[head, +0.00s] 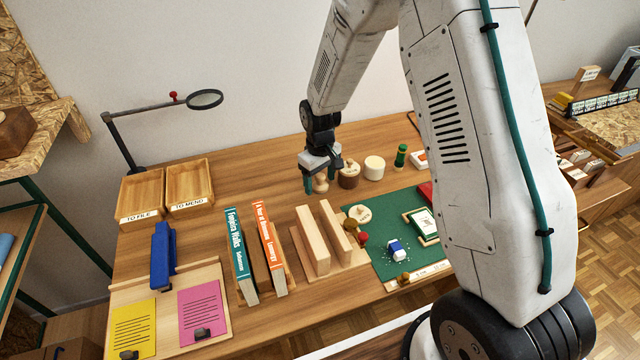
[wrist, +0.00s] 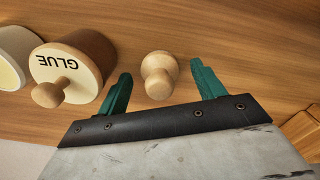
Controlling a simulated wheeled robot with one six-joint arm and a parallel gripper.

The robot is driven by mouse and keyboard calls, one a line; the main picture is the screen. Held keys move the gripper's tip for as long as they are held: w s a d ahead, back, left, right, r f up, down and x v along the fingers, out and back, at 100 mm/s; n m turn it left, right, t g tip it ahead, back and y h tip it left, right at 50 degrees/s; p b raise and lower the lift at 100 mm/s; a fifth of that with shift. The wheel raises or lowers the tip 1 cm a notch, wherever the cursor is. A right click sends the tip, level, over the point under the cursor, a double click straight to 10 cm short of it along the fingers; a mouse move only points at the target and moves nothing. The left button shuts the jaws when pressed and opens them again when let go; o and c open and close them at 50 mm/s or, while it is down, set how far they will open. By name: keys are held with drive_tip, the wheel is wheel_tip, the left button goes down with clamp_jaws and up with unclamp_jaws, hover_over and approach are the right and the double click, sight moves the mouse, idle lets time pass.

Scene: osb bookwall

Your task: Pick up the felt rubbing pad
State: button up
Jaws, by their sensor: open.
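A small pale wooden knob-shaped piece (wrist: 160,75) stands on the wooden table; I take it for the felt rubbing pad, though no felt shows. In the wrist view it lies between the two green fingers of my gripper (wrist: 161,69), with a gap on each side. In the head view my gripper (head: 320,184) points down over the back of the table, and the knob piece (head: 321,185) shows partly between its fingers. My gripper is open and holds nothing.
A glue pot (wrist: 75,75) with a wooden knob stands close beside one finger; a pale round pot (head: 374,167) is beyond it. A green mat (head: 395,262) with small tools lies in front. Upright books (head: 240,255) and wooden blocks (head: 312,245) stand to the left.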

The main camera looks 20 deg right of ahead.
sight(320, 175)
drive_tip(key=c, duration=1.1)
wheel_tip(320, 175, up, 10)
drive_tip(key=shift+r, duration=0.1)
